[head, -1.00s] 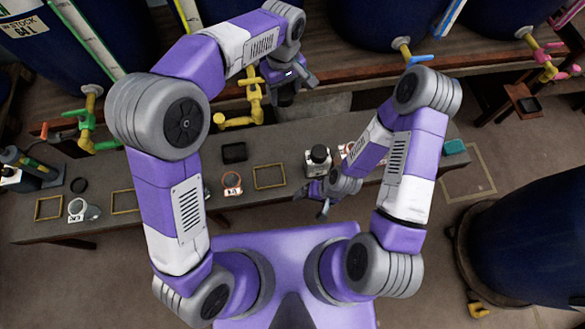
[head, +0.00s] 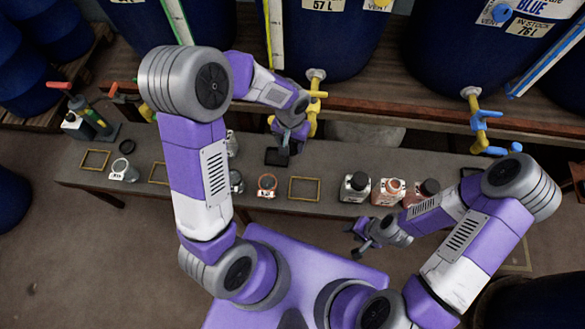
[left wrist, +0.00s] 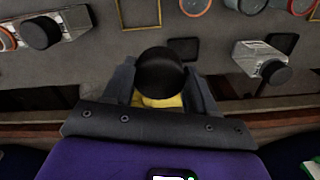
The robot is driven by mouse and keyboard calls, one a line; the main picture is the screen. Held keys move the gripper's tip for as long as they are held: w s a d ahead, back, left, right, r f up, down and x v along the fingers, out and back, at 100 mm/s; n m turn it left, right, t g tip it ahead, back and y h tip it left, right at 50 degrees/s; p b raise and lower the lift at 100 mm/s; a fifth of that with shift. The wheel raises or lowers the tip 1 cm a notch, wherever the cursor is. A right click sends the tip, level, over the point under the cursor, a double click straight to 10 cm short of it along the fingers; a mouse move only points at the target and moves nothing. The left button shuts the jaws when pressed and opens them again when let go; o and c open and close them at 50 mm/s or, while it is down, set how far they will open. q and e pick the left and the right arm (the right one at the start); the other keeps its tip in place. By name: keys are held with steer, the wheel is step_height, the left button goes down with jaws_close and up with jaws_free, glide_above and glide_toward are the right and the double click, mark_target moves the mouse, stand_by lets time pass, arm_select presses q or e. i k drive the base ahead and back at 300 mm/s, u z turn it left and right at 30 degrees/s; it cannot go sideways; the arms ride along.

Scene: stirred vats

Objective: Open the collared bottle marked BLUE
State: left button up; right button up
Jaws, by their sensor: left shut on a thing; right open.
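My left gripper (head: 289,138) is over the back of the bench. In the left wrist view its fingers (left wrist: 160,92) are shut on a black round-topped thing (left wrist: 160,70); yellow shows beneath it, and I cannot tell whether that is its body. Another black-capped bottle (left wrist: 260,62) stands near my left gripper, partly behind my arm in the head view. No bottle's marking reads BLUE legibly. My right gripper (head: 363,238) is open and empty, before the row.
A black pad (head: 277,157) lies beside my left gripper.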

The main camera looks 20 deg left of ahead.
mark_target(388, 192)
steer(key=z, duration=1.9)
steer(key=k, duration=1.25)
steer(key=u, duration=1.35)
steer(key=i, duration=0.5)
steer(key=z, duration=0.1)
